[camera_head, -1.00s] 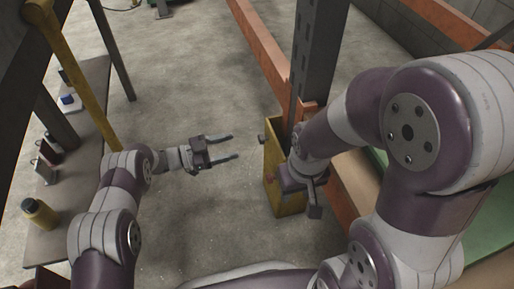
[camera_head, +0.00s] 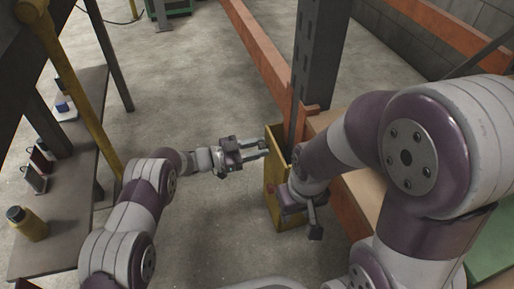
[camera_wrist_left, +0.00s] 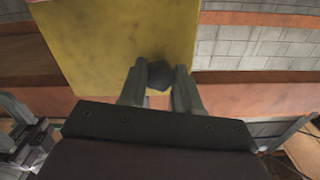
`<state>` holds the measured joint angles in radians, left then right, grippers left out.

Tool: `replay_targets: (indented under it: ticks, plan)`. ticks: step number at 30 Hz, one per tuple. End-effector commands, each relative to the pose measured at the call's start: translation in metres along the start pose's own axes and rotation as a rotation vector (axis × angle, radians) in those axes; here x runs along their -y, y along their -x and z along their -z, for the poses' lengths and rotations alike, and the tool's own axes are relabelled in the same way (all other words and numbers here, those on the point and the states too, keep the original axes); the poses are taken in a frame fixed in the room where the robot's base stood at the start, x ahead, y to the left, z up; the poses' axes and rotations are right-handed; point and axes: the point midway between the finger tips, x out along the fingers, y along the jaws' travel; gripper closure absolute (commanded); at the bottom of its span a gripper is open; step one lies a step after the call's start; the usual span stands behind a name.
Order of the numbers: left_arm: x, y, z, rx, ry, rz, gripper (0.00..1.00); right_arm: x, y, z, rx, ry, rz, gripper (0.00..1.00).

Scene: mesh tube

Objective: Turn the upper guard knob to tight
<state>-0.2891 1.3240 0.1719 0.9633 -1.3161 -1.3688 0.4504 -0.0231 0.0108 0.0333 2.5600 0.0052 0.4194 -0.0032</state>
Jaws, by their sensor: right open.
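The yellow guard (camera_head: 290,217) stands at the foot of a dark upright post, and its yellow face fills the upper left of the left wrist view (camera_wrist_left: 100,40). A dark, faceted knob (camera_wrist_left: 160,75) sits on that face; in the head view the left fingertips hide it. My left gripper (camera_head: 266,150) is at the guard's upper left side. In the left wrist view its two fingers (camera_wrist_left: 160,92) are apart, one on each side of the knob. Whether they touch it I cannot tell. My right gripper (camera_head: 313,220) is open and empty, in front of the guard's right side.
The dark post (camera_head: 318,70) and an orange beam (camera_head: 258,50) rise behind the guard. The grey floor (camera_head: 200,100) between bench and guard is clear.

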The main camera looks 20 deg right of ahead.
Motion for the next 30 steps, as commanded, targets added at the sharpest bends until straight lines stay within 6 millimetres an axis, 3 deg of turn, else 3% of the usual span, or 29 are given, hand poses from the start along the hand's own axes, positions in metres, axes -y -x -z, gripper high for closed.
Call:
replay_targets:
  ticks: [14, 30]
  plan:
    - [-0.0002, 0.0003, -0.0003, 0.0, -0.143, -0.001, 0.98, 0.0, 0.0001, 0.0, 0.0, 0.0, 0.0, 0.57]
    - [-0.0003, 0.0005, -0.001, 0.0, -0.641, -0.001, 0.98, 0.0, -0.0014, -0.0002, 0.0, 0.0, 0.0, 0.57]
